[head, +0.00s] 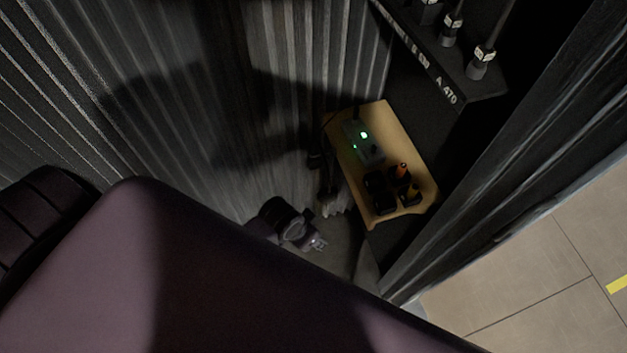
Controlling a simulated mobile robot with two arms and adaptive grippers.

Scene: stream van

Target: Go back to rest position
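A dark grey jointed part (290,225) shows low in the middle of the head view, just past the edge of a large dark purple part in the foreground. It looks like the wrist end of one of my arms. Its small pale tip points right and down, and it is in shadow. I take it for my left gripper (317,243), but its fingers are too small and dark to tell open from shut. Nothing is visibly held there. My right gripper is not seen.
A wooden shelf (412,163) holds a device with green lights (363,142) and black holders (378,190) with orange-topped items. Ribbed walls (310,50) enclose the left and back. A dark rack (440,75) is above right. Tiled floor (540,290) is clear at lower right.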

